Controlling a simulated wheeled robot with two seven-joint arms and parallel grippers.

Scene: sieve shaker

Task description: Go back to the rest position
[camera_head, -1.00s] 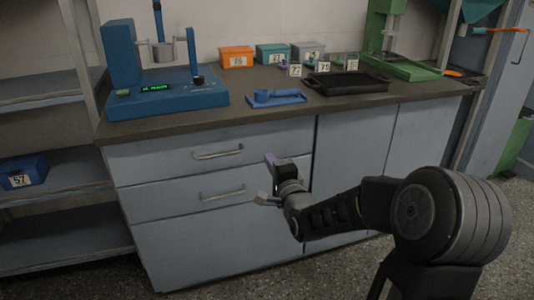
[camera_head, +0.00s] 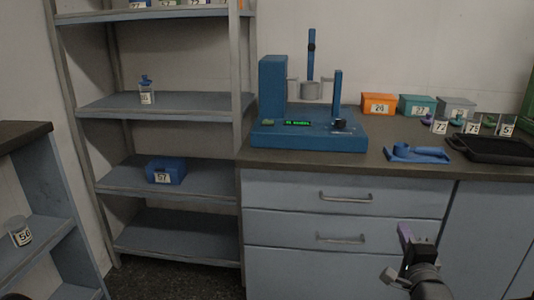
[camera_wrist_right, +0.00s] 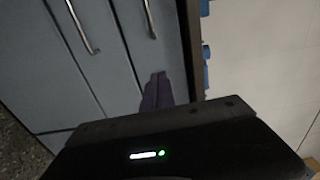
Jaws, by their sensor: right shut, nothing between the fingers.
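My right gripper (camera_head: 404,236) shows at the lower right in the head view, in front of the grey drawers and below the counter top. Its fingers are shut with nothing between them. In the right wrist view its purple fingertips (camera_wrist_right: 157,91) point at the drawer fronts and touch nothing that I can see. My left gripper is in neither view.
The blue sieve shaker (camera_head: 309,138) with a lit display stands on the counter (camera_head: 372,160). A blue tray (camera_head: 418,155), black tray (camera_head: 490,150) and numbered boxes, including an orange one (camera_head: 379,98), are to its right. A metal shelf (camera_head: 195,103) with a blue box (camera_head: 166,170) stands left.

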